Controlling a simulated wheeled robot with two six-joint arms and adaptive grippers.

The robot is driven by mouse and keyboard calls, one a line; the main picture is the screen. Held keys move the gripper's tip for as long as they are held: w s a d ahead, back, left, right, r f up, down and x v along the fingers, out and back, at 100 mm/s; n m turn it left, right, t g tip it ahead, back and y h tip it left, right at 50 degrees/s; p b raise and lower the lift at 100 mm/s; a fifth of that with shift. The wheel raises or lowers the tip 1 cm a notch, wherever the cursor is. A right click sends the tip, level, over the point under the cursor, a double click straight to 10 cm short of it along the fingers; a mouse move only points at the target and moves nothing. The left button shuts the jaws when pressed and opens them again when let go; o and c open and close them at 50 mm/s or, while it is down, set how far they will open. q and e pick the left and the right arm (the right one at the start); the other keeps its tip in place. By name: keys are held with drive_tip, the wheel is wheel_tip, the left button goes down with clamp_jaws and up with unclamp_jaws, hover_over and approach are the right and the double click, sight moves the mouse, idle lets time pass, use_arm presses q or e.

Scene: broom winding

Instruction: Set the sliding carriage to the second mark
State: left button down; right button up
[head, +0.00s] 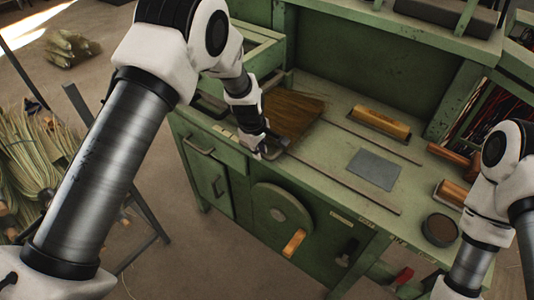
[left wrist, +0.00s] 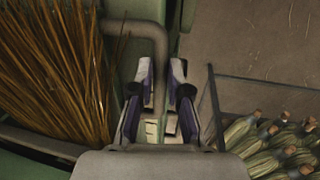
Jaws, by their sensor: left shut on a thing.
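The sliding carriage appears to be the brown bristle-covered piece (head: 292,112) at the left end of the rails on the green bench; its bristles (left wrist: 55,70) fill the left of the left wrist view. A bent grey tube handle (left wrist: 152,36) runs from beside the bristles down between my fingers. My left gripper (head: 268,150) is at the bench's front edge, and in the left wrist view (left wrist: 160,98) its fingers are shut on this handle. Pale plates (left wrist: 152,130) show below the fingers; I cannot read any marks. My right arm shows at the right, its gripper out of frame.
The front rail (head: 350,187) and back rail (head: 375,143) run right, with a grey plate (head: 374,169) between them. A wooden block (head: 381,122) lies behind, a round dark tin (head: 440,229) at right. Below the front edge is a round wheel (head: 280,209) with a wooden handle (head: 293,243).

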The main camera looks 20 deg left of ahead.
use_arm(q)
drive_tip(key=shift+d, duration=0.1)
drive_tip(key=c, duration=1.1)
unclamp_jaws()
drive_tip(key=shift+d, duration=0.15)
drive_tip(key=shift+c, duration=0.2)
wheel_tip(320, 180, up, 12)
drive_tip(key=s+a, duration=0.1)
drive_tip(key=s, duration=0.1)
drive_tip(key=shift+f, duration=0.1)
